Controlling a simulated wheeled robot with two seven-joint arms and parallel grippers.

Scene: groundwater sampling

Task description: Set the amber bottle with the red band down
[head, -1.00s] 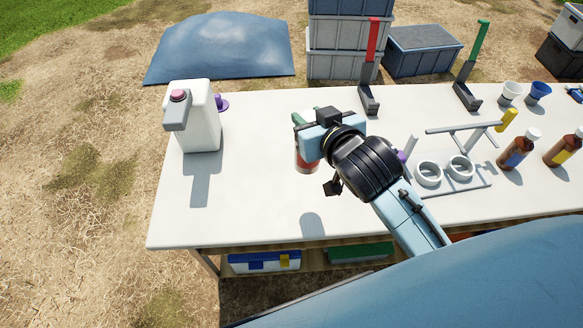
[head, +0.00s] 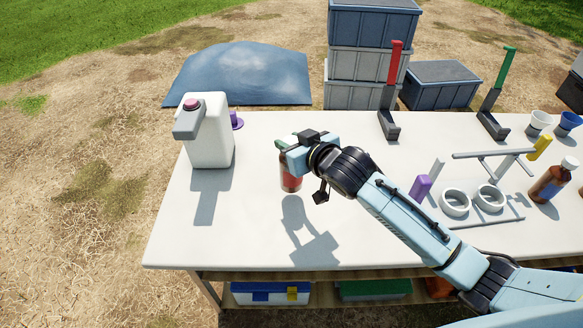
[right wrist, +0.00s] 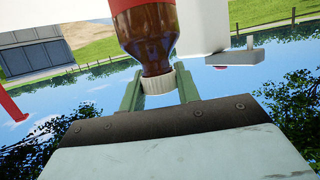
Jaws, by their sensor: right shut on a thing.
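The amber bottle with the red band (head: 290,181) is upright in the head view, over the left-middle part of the white table. My right gripper (head: 287,146) is above it and shut on its white cap. In the right wrist view the bottle (right wrist: 150,45) appears cap-down, its white ribbed cap between the two green fingers (right wrist: 160,90). Its shadow lies close below its base in the head view; I cannot tell for sure whether the base touches the table (head: 240,235). My left gripper is not in view.
A white jug (head: 208,145) stands left of the bottle, with a purple item (head: 236,120) behind it. To the right are a rack with two white rings (head: 455,203), a purple block (head: 420,187) and another amber bottle (head: 550,184). Red-handled (head: 393,75) and green-handled (head: 502,80) stands are behind. The table's front left is clear.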

